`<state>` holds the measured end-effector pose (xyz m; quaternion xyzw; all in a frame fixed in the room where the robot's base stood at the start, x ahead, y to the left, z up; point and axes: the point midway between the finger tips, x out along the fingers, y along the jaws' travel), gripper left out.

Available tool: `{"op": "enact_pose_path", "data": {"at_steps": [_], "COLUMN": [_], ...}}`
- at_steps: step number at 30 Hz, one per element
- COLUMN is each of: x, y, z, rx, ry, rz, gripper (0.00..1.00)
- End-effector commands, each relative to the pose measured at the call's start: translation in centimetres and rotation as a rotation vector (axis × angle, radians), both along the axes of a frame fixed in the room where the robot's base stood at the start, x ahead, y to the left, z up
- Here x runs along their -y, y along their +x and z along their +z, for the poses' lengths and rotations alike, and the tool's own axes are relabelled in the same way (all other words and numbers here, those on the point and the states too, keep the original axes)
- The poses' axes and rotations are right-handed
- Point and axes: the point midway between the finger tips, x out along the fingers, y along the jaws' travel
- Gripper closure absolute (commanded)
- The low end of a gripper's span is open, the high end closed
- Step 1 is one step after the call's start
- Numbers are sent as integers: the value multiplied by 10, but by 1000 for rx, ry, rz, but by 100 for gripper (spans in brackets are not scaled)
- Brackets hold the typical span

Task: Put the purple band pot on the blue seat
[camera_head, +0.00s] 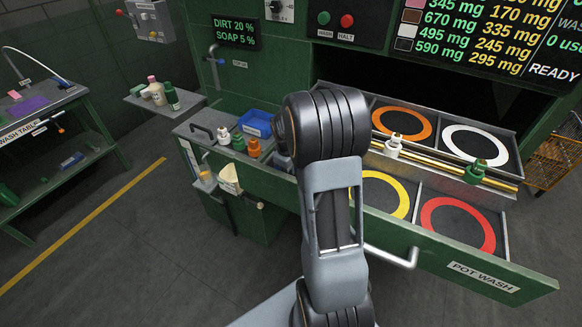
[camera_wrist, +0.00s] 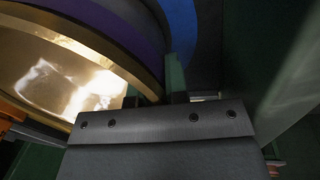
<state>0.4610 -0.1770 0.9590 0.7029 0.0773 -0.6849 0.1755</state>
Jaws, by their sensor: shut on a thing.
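The purple band pot (camera_wrist: 75,75) fills the left of the wrist view, with a shiny brass surface and a purple band (camera_wrist: 128,28) along its dark outer side. My gripper (camera_wrist: 168,88) is shut on the pot at its edge. A curved blue strip, apparently part of the blue seat (camera_wrist: 182,30), shows just beyond the pot. I cannot tell whether the pot touches it. In the head view my arm hides the gripper, the pot and the blue seat.
The open green drawer (camera_head: 460,262) has orange (camera_head: 401,122), white (camera_head: 475,146), yellow (camera_head: 390,196) and red (camera_head: 458,224) ring seats. A brass rail (camera_head: 440,167) with small valves crosses it. Bottles and a blue tray (camera_head: 257,123) stand left of my arm.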

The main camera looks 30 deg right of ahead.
Motion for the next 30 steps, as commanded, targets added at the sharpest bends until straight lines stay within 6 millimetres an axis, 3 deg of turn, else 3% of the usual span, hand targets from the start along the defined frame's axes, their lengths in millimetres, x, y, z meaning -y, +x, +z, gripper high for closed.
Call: {"op": "enact_pose_path", "data": {"at_steps": [5, 6, 14, 24, 30], "x": [0, 0, 0, 0, -5], "y": [1, 0, 0, 0, -1], "z": [-2, -4, -3, 5, 37], "rx": [3, 0, 0, 1, 6], "ry": [-1, 0, 0, -1, -2], "rz": [0, 0, 0, 0, 1], "gripper": [100, 85, 61, 61, 61]}}
